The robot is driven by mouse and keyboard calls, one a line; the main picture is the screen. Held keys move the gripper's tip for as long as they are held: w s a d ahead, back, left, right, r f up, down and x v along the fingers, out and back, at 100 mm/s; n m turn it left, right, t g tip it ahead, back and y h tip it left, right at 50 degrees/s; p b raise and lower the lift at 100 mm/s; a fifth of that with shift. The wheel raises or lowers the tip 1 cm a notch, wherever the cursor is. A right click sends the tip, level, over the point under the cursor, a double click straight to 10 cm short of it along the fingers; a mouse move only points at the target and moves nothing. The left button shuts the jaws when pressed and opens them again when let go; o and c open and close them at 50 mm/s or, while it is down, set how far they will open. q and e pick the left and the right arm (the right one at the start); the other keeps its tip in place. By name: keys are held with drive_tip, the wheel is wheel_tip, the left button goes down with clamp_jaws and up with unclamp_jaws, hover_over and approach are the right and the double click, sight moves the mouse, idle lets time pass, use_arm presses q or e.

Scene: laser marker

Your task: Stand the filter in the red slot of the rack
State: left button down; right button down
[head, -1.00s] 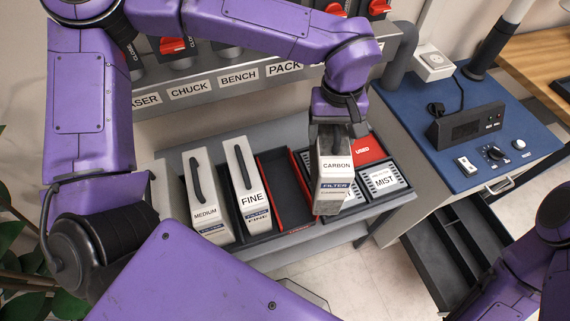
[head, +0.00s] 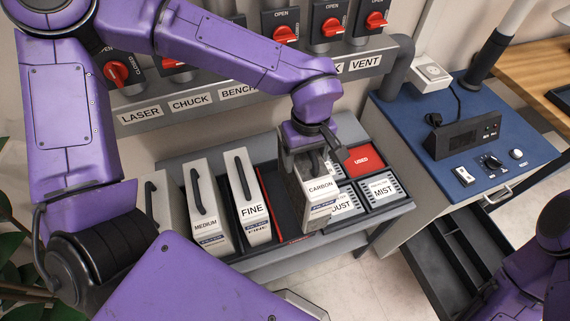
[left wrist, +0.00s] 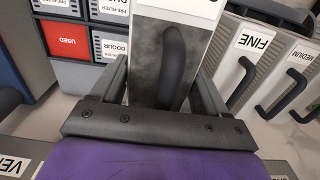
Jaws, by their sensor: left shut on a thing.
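The carbon filter (head: 318,205) is a pale upright block with a CARBON label and a dark handle on top. My left gripper (head: 313,155) is shut on its handle end from above; the left wrist view shows the fingers on either side of the filter (left wrist: 150,50). The red slot (head: 276,200) of the rack is a dark bay with red edges, just right of the FINE filter. The held filter is over the slot's right side and hides part of it. I cannot tell whether its bottom is inside. My right gripper is out of view.
The FINE filter (head: 250,208) and MEDIUM filter (head: 205,215) stand left of the slot. The MIST box (head: 382,192), DUST box (head: 342,206) and red USED box (head: 361,160) lie to the right. Valve handles line the panel behind. A blue-topped cabinet (head: 410,105) stands at right.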

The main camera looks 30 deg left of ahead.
use_arm(q)
hover_over(285, 176)
wheel_tip(285, 176, down, 5)
drive_tip(key=shift+w+f+p, duration=0.1)
drive_tip(key=shift+f+p, duration=0.25)
drive_tip(key=shift+f, duration=1.85)
unclamp_jaws()
wheel_tip(285, 176, up, 12)
drive_tip(key=shift+r, duration=0.15)
